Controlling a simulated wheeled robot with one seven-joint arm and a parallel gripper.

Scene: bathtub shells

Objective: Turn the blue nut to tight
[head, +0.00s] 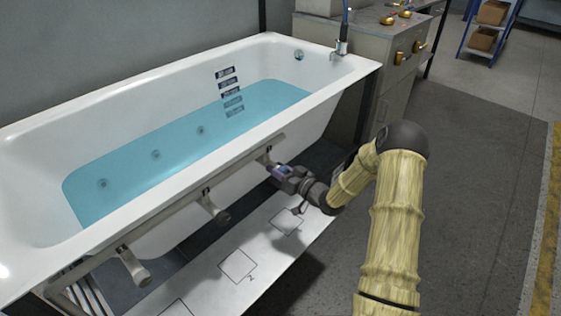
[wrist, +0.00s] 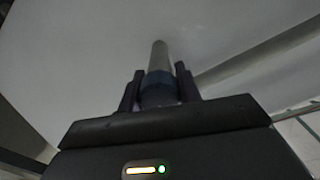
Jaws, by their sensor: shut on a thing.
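The blue nut (wrist: 159,80) sits between my gripper's two fingers in the wrist view, around a grey pipe stub (wrist: 159,55) that runs away from me. My gripper (wrist: 160,92) is shut on it, one finger on each side. In the head view, my gripper (head: 279,172) reaches the pipe at the near side of the bathtub (head: 180,80), below its rim. The nut is a small bluish patch there, mostly hidden by the fingers. I cannot tell how tight it is.
A grey pipe runs along the tub's side with two more capped stubs (head: 218,212) (head: 137,272) to the left. A white board (head: 262,235) with marked squares lies below. A grey cabinet (head: 385,90) stands behind right. The floor (head: 470,180) on the right is clear.

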